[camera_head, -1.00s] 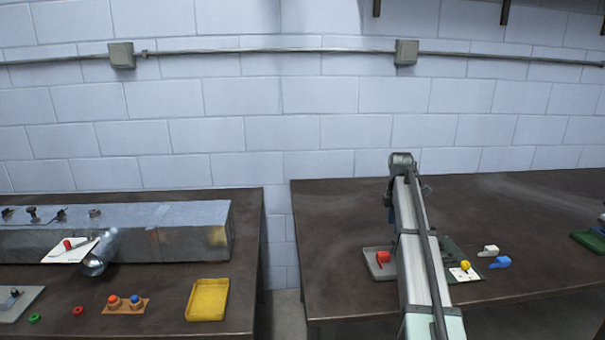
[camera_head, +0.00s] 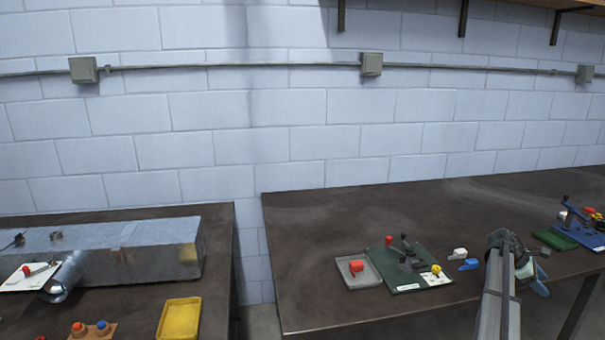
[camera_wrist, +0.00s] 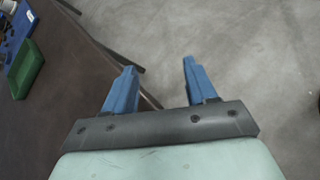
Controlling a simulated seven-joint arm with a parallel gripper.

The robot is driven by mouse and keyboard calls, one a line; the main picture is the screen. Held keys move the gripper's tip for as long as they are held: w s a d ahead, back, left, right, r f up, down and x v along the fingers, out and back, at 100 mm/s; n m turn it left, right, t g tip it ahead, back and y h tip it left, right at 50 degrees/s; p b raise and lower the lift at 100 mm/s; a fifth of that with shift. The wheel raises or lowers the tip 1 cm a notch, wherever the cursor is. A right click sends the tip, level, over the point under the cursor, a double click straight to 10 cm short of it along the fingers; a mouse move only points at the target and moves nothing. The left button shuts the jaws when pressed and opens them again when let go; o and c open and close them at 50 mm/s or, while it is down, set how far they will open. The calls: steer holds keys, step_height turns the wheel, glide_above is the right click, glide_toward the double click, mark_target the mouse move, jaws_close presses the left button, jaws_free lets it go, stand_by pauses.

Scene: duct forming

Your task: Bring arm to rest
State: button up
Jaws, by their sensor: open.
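My gripper (camera_wrist: 158,78) shows in the wrist view with its two blue fingers apart and nothing between them. It points down past the edge of the dark table (camera_wrist: 90,100), with grey floor below and to the right. In the head view my arm rises from the bottom right, and part of the blue gripper (camera_head: 537,276) shows at the table's front edge. It hangs clear of the objects on the table, to the right of the white and blue pieces.
A grey tray with a red piece (camera_head: 357,267) and a green board (camera_head: 391,273) with a lever fixture stand left of my arm. A white piece (camera_head: 460,254) and a blue piece (camera_head: 469,265) lie nearby. A green tray (camera_wrist: 25,68) is at right. The left bench holds a metal duct (camera_head: 110,250) and yellow tray (camera_head: 178,318).

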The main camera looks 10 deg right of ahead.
steer(key=s+f+m+t, duration=0.1)
steer(key=s+f+m, duration=0.15)
steer(key=f, duration=0.65)
steer(key=s+f+m+t, duration=0.1)
steer(key=s+f, duration=0.3)
steer(key=f, duration=0.5)
steer(key=a+f+m+y, duration=0.1)
steer(key=a+f+y, duration=0.1)
steer(key=a+f, duration=0.7)
steer(key=w+a+f+m+t+y, duration=0.1)
steer(key=a+f, duration=0.4)
steer(key=a, duration=0.8)
steer(key=a+f+m+y, duration=0.1)
steer(key=a+f+y, duration=0.1)
steer(key=a+f, duration=0.7)
steer(key=s+a+f+g+y, duration=0.15)
steer(key=s+a, duration=0.35)
steer(key=a, duration=0.7)
steer(key=s+a+f+y, duration=0.1)
steer(key=s+a+f, duration=0.25)
steer(key=a, duration=0.85)
steer(key=s+a+m+g+y, duration=0.1)
steer(key=s+a+m+g, duration=0.1)
steer(key=s+a, duration=1.4)
steer(key=s+g, duration=0.1)
steer(key=s, duration=0.1)
steer(key=shift+s+a, duration=0.35)
steer(key=shift+s, duration=0.05)
steer(key=shift+r, duration=0.1)
